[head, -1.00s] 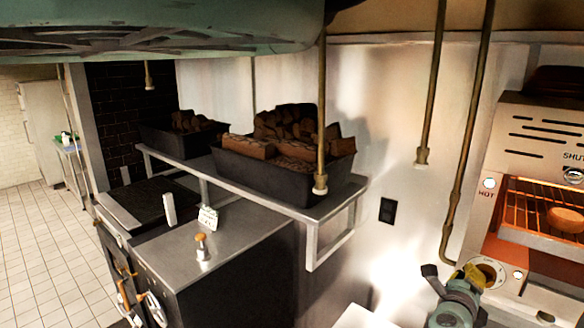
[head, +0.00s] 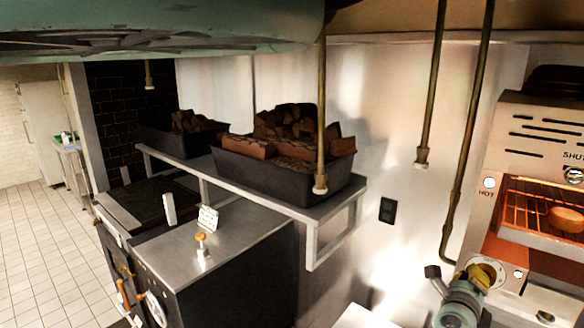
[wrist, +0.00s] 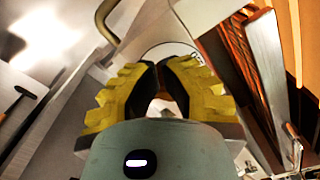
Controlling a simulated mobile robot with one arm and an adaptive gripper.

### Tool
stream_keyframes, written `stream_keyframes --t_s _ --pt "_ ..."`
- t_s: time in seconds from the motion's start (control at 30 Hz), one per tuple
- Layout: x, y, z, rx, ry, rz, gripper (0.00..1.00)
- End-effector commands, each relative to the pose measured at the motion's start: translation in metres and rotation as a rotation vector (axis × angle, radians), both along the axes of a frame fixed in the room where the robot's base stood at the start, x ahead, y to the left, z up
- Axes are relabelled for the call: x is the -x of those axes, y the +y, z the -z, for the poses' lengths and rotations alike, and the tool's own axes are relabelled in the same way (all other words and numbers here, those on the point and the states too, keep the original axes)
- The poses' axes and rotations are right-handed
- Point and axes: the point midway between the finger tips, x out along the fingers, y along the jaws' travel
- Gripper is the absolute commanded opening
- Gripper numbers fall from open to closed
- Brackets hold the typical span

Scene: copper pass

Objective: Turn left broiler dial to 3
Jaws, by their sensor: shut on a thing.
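The broiler (head: 535,128) stands at the right of the head view, its rack glowing orange. The left broiler dial (head: 491,269) is low on its front left, with a pale round face partly hidden by my gripper (head: 477,275). The dial's pale rim (wrist: 168,50) also shows beyond the fingers in the wrist view. My yellow-padded gripper (wrist: 163,72) is shut on the dial, with its fingertips close to the panel. The knob itself is mostly hidden between the fingers, and I cannot read its number.
A food piece (head: 565,219) lies on the broiler rack. Brass pipes (head: 458,150) run down the wall left of the broiler. A shelf (head: 318,212) with black bins of wood (head: 285,172) is farther left, above a steel counter (head: 215,240).

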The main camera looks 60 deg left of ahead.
Motion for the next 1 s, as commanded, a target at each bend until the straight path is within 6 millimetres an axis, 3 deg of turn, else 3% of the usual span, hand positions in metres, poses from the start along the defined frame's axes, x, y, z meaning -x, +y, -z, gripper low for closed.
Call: stream_keyframes --t_s 1.0 --pt "-0.003 -0.01 -0.016 0.0 0.001 0.003 0.0"
